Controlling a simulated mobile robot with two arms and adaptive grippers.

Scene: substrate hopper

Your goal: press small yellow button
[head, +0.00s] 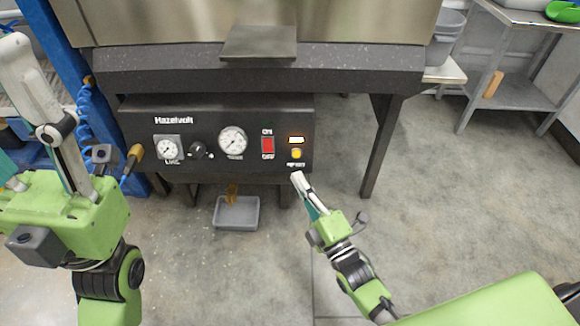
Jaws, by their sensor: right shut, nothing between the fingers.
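The small yellow button (296,154) is on the right end of the black control panel (220,112), under a small lit window (296,140). My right gripper (296,176) is shut and empty, with its tips just below the button, close to the panel's lower edge. I cannot tell whether the tips touch the panel. My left gripper (30,90) is large at the left edge, away from the panel; its fingers point up and its tips are partly cut off or unclear.
A red switch (267,146) marked ON and OFF sits left of the button. Gauges (233,141) and a black knob (200,150) are further left. A grey tray (236,213) lies on the floor below. A metal rack (513,92) stands right; the floor between is clear.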

